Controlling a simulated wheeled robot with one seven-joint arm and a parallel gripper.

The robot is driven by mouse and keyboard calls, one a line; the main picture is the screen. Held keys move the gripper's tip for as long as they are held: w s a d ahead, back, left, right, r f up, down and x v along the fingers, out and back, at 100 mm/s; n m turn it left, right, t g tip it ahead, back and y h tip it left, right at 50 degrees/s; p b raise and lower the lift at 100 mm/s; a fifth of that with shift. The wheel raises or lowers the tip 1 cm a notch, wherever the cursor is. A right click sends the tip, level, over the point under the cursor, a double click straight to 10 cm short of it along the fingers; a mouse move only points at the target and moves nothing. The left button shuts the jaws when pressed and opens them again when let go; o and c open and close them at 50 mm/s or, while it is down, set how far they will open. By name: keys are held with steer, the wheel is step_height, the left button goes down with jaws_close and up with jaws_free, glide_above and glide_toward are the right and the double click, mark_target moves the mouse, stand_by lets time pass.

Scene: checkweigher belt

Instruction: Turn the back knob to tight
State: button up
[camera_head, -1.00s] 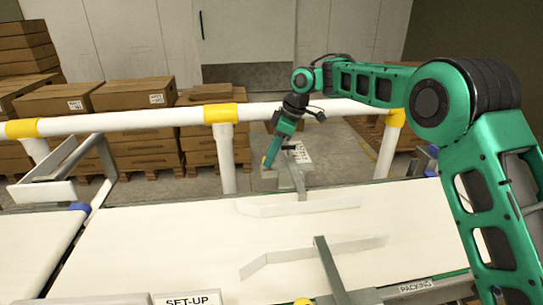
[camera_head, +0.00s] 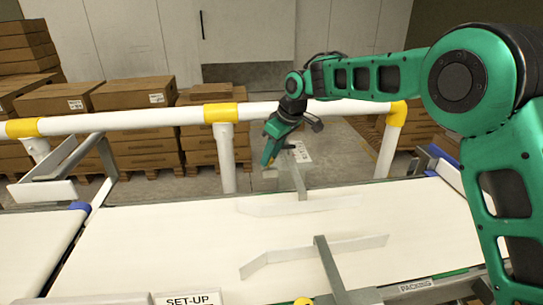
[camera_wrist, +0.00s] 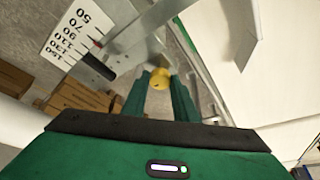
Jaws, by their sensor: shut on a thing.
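My gripper (camera_head: 268,161) is beyond the far side of the white belt, pointing down at the back guide's bracket. In the wrist view its two green fingers (camera_wrist: 161,95) are shut on the yellow back knob (camera_wrist: 158,78). The fingers cover part of the knob, and no mark showing how tight it is can be made out. A white scale plate (camera_wrist: 74,34) with black numbers lies beside it, with a dark pointer (camera_wrist: 98,67) near its edge. The back guide rail (camera_head: 300,206) lies along the far part of the belt.
A front guide rail (camera_head: 315,254) and bracket arm (camera_head: 328,268) cross the near belt, with a yellow front knob (camera_head: 303,301) at the bottom edge. A white railing (camera_head: 160,117) with yellow joints runs behind the belt. Cardboard boxes (camera_head: 133,95) are stacked beyond it.

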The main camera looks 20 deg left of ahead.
steer(key=m, duration=0.2)
steer(key=m+t, duration=0.1)
steer(key=m, duration=0.1)
steer(key=shift+s+a+r+m+t+h, duration=0.1)
steer(key=shift+s+m+t+h, duration=0.05)
steer(key=shift+m+t+h, duration=0.2)
steer(key=m, duration=0.2)
steer(key=m+t+h, duration=0.1)
steer(key=m, duration=0.1)
steer(key=shift+a+m+h, duration=0.2)
steer(key=shift+m+h, duration=0.05)
steer(key=m, duration=0.1)
steer(key=m+h, duration=0.1)
steer(key=m, duration=0.1)
steer(key=m+h, duration=0.1)
steer(key=m, duration=0.1)
steer(key=shift+s+a+t, duration=0.1)
steer(key=shift+a+t, duration=0.15)
steer(key=shift+m+h, duration=0.7)
steer(key=shift+m, duration=1.3)
steer(key=shift+a, duration=0.1)
steer(key=o, duration=1.1)
steer(key=shift+c, duration=0.2)
steer(key=v, duration=1)
steer(key=shift+a+r, duration=0.15)
steer(key=shift+r, duration=0.2)
